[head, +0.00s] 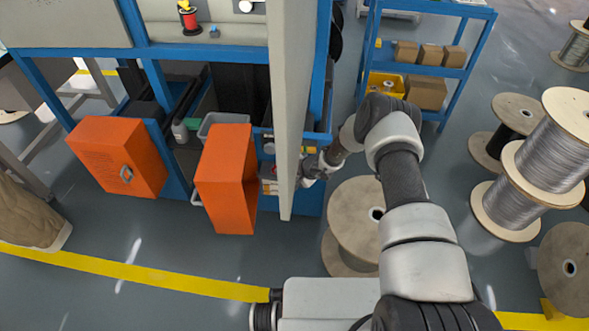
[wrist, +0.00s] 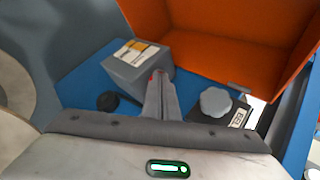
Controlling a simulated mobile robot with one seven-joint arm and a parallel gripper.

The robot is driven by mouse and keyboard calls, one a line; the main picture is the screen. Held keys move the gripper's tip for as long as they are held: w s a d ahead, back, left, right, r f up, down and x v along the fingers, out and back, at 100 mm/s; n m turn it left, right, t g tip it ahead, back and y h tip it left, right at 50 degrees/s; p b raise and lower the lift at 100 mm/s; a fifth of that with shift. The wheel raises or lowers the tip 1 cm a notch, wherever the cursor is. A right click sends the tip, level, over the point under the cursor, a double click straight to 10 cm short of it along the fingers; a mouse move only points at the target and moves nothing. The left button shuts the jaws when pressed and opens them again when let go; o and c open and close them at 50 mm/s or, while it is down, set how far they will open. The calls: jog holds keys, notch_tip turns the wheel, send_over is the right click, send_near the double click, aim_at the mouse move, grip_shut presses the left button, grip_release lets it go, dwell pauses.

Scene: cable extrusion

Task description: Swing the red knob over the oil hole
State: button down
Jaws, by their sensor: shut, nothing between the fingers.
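A grey lobed knob (wrist: 215,101) stands to the right. In the head view, a pale post hides part of my gripper.
An orange door or box (wrist: 225,40) stands open behind the grey box; it also shows in the head view (head: 226,180). The pale post (head: 283,110) hangs close to my wrist. Wooden cable reels (head: 352,225) stand on the floor at right.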

jog(key=shift+w+a+b, duration=0.2)
jog(key=shift+a+b, duration=0.2)
jog(key=shift+a, duration=0.85)
jog(key=shift+d, duration=0.1)
dwell(0.6)
